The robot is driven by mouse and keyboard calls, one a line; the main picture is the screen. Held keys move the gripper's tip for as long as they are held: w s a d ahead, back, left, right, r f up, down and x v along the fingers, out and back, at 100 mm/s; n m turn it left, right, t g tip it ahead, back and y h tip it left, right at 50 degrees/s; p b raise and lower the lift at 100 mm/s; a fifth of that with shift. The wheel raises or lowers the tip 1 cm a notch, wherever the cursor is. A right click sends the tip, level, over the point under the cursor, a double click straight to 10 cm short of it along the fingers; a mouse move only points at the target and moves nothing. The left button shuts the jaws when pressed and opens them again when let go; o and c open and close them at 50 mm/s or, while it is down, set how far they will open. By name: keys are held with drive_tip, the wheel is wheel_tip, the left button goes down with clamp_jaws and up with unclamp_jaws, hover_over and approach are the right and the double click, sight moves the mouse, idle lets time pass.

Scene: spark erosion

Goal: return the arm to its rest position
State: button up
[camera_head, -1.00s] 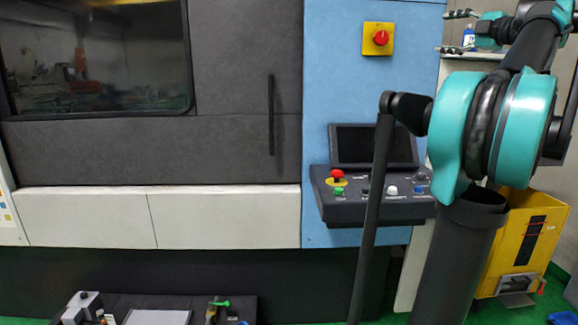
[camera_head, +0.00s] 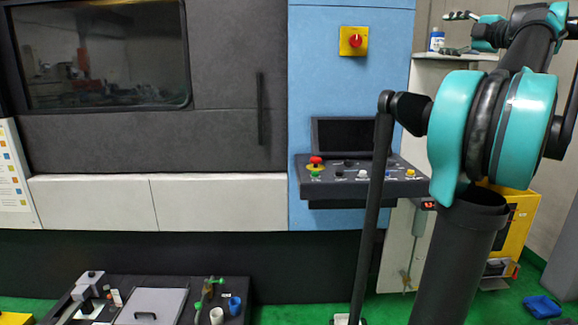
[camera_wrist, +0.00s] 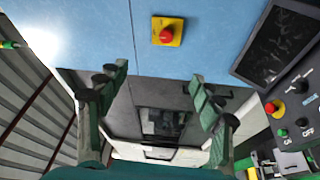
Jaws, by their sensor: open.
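My arm (camera_head: 492,125) stands at the right in the head view, bent and raised, with teal joint covers. My gripper (camera_head: 461,16) is at the upper right, pointing left, near the top of the picture. In the wrist view my gripper (camera_wrist: 157,82) shows two fingers spread wide apart with nothing between them. Behind the fingers lie the blue machine front and the dark machine door with its window (camera_wrist: 163,122), some way off. Neither finger seems to touch anything.
The machine has a red switch on a yellow plate (camera_head: 354,41) and a control panel (camera_head: 362,181) jutting out. A white shelf (camera_head: 455,56) with a bottle stands behind my arm. A low bench with parts and a grey lidded box (camera_head: 152,304) is at the lower left.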

drive_tip(key=w+d+f+m+t+h, duration=0.1)
drive_tip(key=w+f+m+t+h, duration=0.3)
drive_tip(key=f+m+h, duration=0.55)
drive_tip(key=s+a+f+m+g+h, duration=0.25)
drive_tip(key=f+m+g, duration=0.2)
drive_tip(key=f, duration=0.85)
drive_tip(key=s+a+f+m+g+h, duration=0.1)
drive_tip(key=a+f+m+g+h, duration=0.3)
drive_tip(key=f, duration=0.9)
drive_tip(key=s+a+f+m+g+y, duration=0.15)
drive_tip(key=s+a+f, duration=0.25)
drive_tip(key=f, duration=0.4)
drive_tip(key=s+a+f+m+g+y, duration=0.1)
drive_tip(key=s+a+f+y, duration=0.15)
drive_tip(key=s+f, duration=0.35)
drive_tip(key=s+a+f+m+g+y, duration=0.1)
drive_tip(key=s+a+f+g, duration=0.2)
drive_tip(key=f, duration=0.6)
drive_tip(key=s+a+f+g+y, duration=0.1)
drive_tip(key=s+a+f+y, duration=0.1)
drive_tip(key=s+a+f, duration=0.3)
drive_tip(key=s+a+f+g+y, duration=0.1)
drive_tip(key=s+a+f+g, duration=0.1)
drive_tip(key=s+a+f, duration=0.4)
drive_tip(key=s+f+n, duration=0.1)
drive_tip(key=s+f, duration=0.1)
drive_tip(key=s, duration=0.3)
drive_tip(key=shift+a+f+y, duration=0.2)
drive_tip(key=shift+a+y, duration=0.1)
drive_tip(key=shift+y, duration=0.1)
